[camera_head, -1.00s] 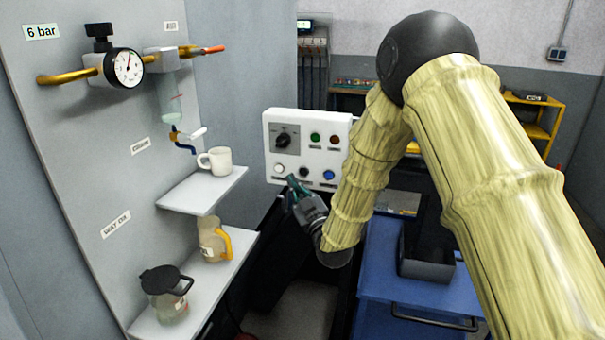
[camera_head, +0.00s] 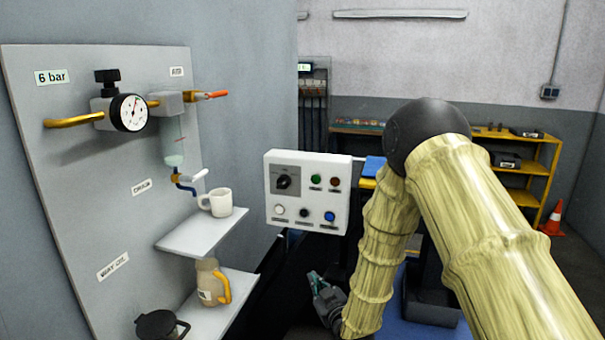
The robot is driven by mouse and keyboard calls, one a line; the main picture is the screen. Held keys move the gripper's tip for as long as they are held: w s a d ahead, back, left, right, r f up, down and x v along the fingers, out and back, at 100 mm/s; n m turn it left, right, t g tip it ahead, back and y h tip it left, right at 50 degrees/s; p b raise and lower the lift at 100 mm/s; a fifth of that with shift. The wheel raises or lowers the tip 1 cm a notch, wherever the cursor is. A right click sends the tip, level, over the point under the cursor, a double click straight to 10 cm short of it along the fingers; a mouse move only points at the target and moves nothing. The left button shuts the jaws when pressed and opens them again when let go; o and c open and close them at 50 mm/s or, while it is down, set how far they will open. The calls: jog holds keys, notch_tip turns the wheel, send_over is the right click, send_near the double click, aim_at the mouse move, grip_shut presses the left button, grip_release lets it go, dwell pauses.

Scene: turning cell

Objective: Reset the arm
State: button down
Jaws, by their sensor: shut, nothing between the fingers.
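My arm runs from the lower right up to a dark elbow and back down in yellowish sleeved links. My gripper (camera_head: 314,277) hangs at the lower middle, below the white control panel (camera_head: 307,190). Its greenish fingers look closed and hold nothing that I can see. It is apart from the panel and from the shelves on the left. The lower part of my wrist is partly hidden by the sleeved forearm.
On the left board are a gauge (camera_head: 129,113), a white mug (camera_head: 216,202) on the upper shelf (camera_head: 190,243), a yellow-handled jug (camera_head: 211,283) and a dark-lidded pot (camera_head: 158,325). A blue cabinet (camera_head: 398,328) stands below my arm. Yellow shelving (camera_head: 540,168) and a cone (camera_head: 552,220) stand behind.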

jog(key=s+d+f+m+g+h, duration=0.2)
jog(key=s+d+f+g, duration=0.25)
jog(key=s+f, duration=0.6)
jog(key=s+d+f+m+g+h, duration=0.25)
jog(key=s+d+f, duration=0.35)
jog(key=s+f, duration=0.5)
jog(key=s+d+f+m+g, duration=0.1)
jog(key=s+d+f+g, duration=0.1)
jog(key=s, duration=0.7)
jog(key=s+d+f+m+g+h, duration=0.1)
jog(key=s+d+f+g, duration=0.2)
jog(key=s, duration=0.7)
jog(key=s+d+f+m+g, duration=0.1)
jog(key=s+d+f+g, duration=0.2)
jog(key=s, duration=0.7)
jog(key=shift+d+f+m+g, duration=0.15)
jog(key=shift+f+m+g, duration=0.2)
jog(key=shift+f+g, duration=0.05)
jog(key=shift+h, duration=0.25)
